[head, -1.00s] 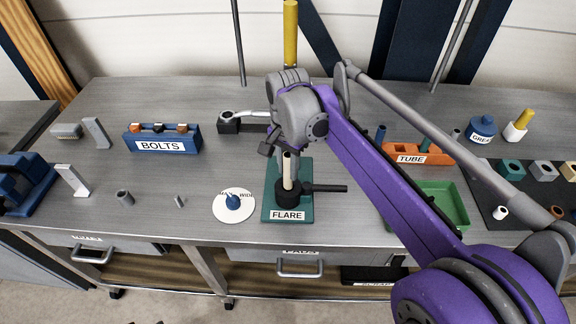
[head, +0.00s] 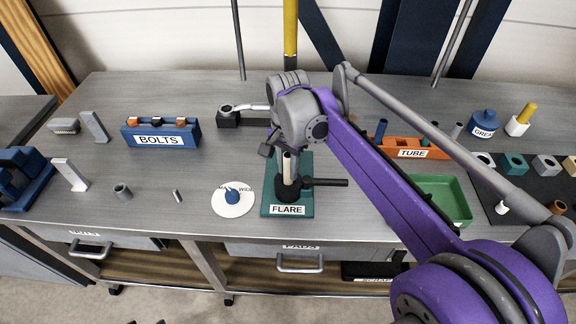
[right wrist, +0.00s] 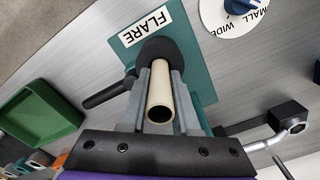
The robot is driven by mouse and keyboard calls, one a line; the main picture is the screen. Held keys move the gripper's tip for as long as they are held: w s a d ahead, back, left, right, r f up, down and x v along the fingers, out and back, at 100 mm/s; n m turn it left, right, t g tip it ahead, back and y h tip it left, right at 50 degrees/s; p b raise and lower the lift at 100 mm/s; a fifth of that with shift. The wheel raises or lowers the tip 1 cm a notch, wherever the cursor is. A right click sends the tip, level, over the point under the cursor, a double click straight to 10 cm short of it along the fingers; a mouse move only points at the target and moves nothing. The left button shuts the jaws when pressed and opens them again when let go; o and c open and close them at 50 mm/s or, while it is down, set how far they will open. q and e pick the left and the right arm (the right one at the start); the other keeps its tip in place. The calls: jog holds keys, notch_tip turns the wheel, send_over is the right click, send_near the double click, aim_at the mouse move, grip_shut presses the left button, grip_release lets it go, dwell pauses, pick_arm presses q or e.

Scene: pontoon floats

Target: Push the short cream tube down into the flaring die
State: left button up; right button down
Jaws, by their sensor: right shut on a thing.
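The short cream tube (right wrist: 159,98) stands upright over the black flaring die (right wrist: 158,50) on the green base labelled FLARE. In the head view the tube (head: 287,163) shows as a thin pale upright above the die (head: 290,188). My right gripper (right wrist: 159,85) is shut on the tube, one grey finger on each side, with the tube's open end facing the wrist camera. The tube's lower end meets the die's top; how deep it sits inside is hidden. My left gripper is not in view.
A black handle (head: 328,182) sticks out right from the die. A white SMALL/WIDE dial (head: 233,207) lies to the left. A green tray (head: 440,190) and orange TUBE rack (head: 415,152) stand to the right. A wrench on a black block (head: 229,119) is behind.

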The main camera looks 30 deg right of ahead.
aim_at(288, 155)
jog(key=shift+f+b, duration=0.55)
jog(key=shift+f, duration=0.45)
jog(key=c, duration=0.6)
grip_release()
jog(key=shift+o, duration=0.2)
notch_tip(288, 155, up, 11)
jog(key=shift+f+p, duration=0.1)
jog(key=shift+p, duration=0.45)
jog(key=s+a+f+n+t+p, duration=0.1)
jog(key=s+a+f+n+t, duration=0.1)
jog(key=s+f+n, duration=0.4)
jog(key=s+a+f+n+t+p, duration=0.2)
jog(key=s+a+f+n+t, duration=0.1)
jog(key=s+f+n, duration=0.4)
notch_tip(288, 155, down, 3)
jog(key=shift+s+a+f, duration=0.1)
jog(key=shift+s+a, duration=0.8)
jog(key=shift+s, duration=0.35)
